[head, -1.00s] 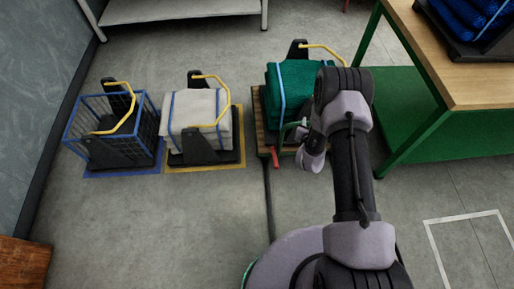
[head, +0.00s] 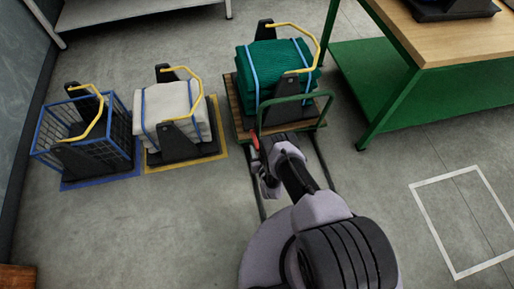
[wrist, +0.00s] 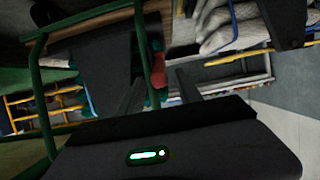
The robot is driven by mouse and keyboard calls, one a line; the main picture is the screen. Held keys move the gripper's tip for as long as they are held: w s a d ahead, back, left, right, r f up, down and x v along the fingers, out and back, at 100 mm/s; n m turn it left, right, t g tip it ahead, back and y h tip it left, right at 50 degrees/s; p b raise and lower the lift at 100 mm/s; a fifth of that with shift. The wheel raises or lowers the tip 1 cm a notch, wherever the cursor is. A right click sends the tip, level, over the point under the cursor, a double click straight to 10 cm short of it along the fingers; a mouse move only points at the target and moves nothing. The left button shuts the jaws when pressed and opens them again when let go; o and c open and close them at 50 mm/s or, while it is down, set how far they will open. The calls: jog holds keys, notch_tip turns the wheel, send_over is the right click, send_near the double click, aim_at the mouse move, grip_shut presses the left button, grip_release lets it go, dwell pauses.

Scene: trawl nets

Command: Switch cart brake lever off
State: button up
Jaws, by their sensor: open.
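The cart (head: 237,112) has a wooden deck, a green tube handle (head: 300,98) and a green net bundle (head: 275,68) on top. Its red brake lever (head: 254,140) shows at the cart's near left corner, beside my gripper (head: 262,172). In the wrist view the red lever (wrist: 158,72) appears between and just beyond the fingers of my gripper (wrist: 158,92). The fingers are apart with nothing held. I cannot tell whether they touch the lever. My arm hides part of the cart's near side.
A blue wire basket (head: 85,140) and a white bundle (head: 172,108) stand left of the cart on marked floor patches. A green-framed workbench (head: 430,75) stands at right.

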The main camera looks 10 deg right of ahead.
aim_at(255, 140)
jog(key=shift+w+f+b, duration=0.45)
jog(key=shift+w+f, duration=0.1)
jog(key=shift+w, duration=0.8)
grip_shut()
jog(key=shift+s, duration=0.1)
dwell(0.3)
